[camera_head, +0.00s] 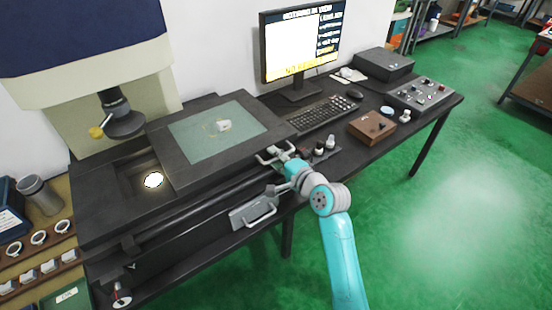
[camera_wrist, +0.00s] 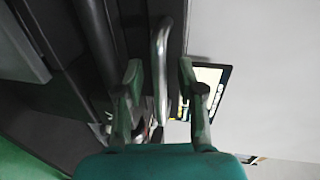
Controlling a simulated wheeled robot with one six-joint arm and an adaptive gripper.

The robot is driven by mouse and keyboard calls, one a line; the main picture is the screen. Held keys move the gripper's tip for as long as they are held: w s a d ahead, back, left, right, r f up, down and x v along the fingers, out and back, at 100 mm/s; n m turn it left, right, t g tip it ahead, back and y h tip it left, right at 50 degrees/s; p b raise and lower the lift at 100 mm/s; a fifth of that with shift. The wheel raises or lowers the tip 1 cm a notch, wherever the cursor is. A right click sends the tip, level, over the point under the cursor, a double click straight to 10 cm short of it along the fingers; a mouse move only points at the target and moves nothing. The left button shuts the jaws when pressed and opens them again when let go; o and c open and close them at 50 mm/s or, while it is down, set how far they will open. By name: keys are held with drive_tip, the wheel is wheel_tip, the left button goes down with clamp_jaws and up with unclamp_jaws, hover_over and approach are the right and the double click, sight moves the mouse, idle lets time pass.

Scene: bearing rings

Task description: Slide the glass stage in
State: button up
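The glass stage (camera_head: 185,152) is a dark frame with a greenish glass pane, shifted to the right on the dark measuring machine bed. A small pale part (camera_head: 224,126) lies on the glass. A metal bar handle (camera_head: 266,158) is at the stage's front right corner. My gripper (camera_head: 278,155) is at this handle. In the wrist view, the handle bar (camera_wrist: 161,60) runs between the two fingers of my gripper (camera_wrist: 158,75), with gaps on both sides. The fingers look open around the bar.
A round lit spot (camera_head: 153,180) shows in the bed left of the stage, below the lens head (camera_head: 124,122). A second handle (camera_head: 262,212) is on the machine's front. Keyboard (camera_head: 318,118), monitor (camera_head: 303,45) and brown box (camera_head: 371,127) stand to the right. Ring racks (camera_head: 38,240) are at left.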

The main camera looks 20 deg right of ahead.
clamp_jaws()
drive_tip(key=shift+a, duration=0.1)
